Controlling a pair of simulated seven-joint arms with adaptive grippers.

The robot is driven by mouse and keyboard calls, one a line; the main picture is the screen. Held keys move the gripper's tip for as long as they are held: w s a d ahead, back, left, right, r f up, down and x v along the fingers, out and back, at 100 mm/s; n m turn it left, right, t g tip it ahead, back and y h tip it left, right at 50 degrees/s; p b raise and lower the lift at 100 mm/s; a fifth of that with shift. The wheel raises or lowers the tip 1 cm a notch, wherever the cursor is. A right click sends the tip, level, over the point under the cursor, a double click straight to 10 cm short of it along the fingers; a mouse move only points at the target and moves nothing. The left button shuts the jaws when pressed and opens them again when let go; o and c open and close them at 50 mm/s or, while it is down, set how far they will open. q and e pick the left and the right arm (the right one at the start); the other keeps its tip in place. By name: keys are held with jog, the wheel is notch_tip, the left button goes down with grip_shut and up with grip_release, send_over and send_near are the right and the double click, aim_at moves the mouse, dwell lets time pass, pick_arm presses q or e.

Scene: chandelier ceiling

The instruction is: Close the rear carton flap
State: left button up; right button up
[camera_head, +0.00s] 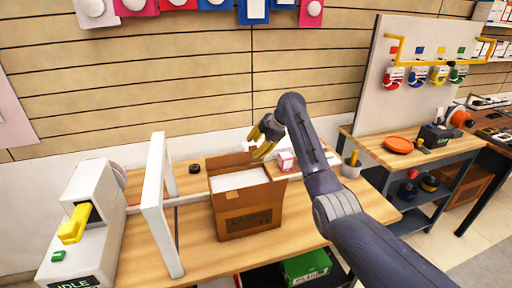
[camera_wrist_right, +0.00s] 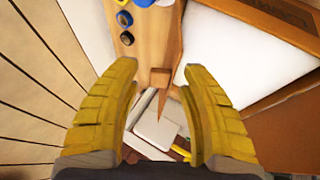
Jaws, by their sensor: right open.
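The brown cardboard carton (camera_head: 262,218) stands on the wooden table with its top open and a white surface inside. Its rear flap (camera_head: 228,160) stands up along the back edge. My right gripper (camera_head: 262,140) has yellow fingers and hangs above the carton's back right corner, close to the flap. In the right wrist view the fingers (camera_wrist_right: 160,75) are spread apart, and a thin brown edge shows just between and beyond them. The carton's white inside (camera_wrist_right: 240,50) lies to the right there. I cannot tell whether the fingers touch the flap. My left gripper is not in view.
A white gate frame (camera_head: 157,190) and a white machine (camera_head: 92,225) with a yellow handle stand left of the carton. A small pink-and-white box (camera_head: 286,161) and a grey cup (camera_head: 350,169) are to its right. A slatted wall is behind.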

jog(key=shift+c, duration=0.4)
grip_shut()
dwell(0.4)
